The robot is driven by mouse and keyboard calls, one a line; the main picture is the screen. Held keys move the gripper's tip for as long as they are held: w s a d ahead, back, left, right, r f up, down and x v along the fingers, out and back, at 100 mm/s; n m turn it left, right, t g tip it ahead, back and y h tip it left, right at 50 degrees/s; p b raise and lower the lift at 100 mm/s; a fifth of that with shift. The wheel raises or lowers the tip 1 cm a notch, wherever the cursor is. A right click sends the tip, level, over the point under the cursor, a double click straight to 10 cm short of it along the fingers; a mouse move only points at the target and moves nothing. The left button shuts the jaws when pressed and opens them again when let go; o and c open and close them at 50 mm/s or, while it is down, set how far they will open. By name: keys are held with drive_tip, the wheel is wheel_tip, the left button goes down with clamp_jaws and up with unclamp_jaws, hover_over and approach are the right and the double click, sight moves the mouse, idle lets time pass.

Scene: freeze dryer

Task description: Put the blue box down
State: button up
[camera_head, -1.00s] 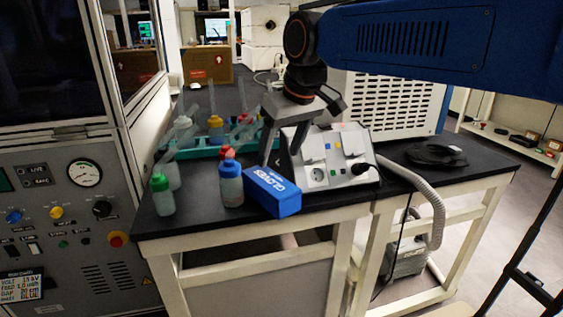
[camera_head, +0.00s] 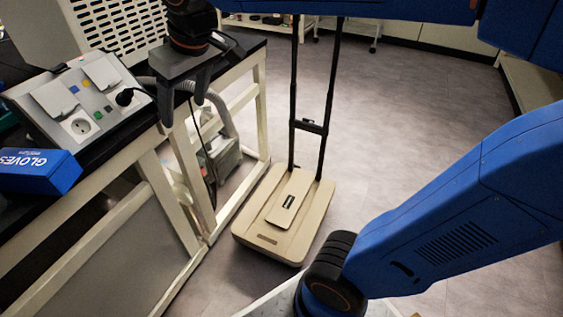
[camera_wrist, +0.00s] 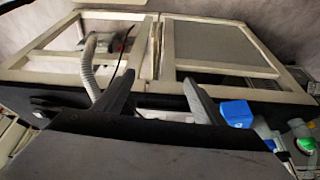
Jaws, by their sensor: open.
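The blue box (camera_head: 38,171), lettered GLOVES, lies on the black bench top at the left edge of the head view, partly cut off. It is in front of the grey socket unit. In the wrist view the blue box (camera_wrist: 237,113) is to the right of the right finger. My gripper (camera_head: 184,111) is open, with nothing between its fingers, right of the socket unit near the bench's front edge. The gripper (camera_wrist: 157,78) also shows at the middle of the wrist view, apart from the box.
The grey socket unit (camera_head: 82,103) with a black plug stands close to my gripper. A ribbed hose (camera_head: 222,118) hangs by the bench frame. Bottles (camera_wrist: 300,130) stand beyond the box. Floor at right is clear.

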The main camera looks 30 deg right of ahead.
drive_tip(key=s+d+f+m+h, duration=0.2)
drive_tip(key=s+d+f+m, duration=0.3)
drive_tip(key=s+d+f, duration=0.9)
drive_tip(key=s+d, duration=0.1)
drive_tip(key=d, duration=0.2)
drive_tip(key=shift+t, duration=0.4)
drive_tip(key=shift+c, duration=0.6)
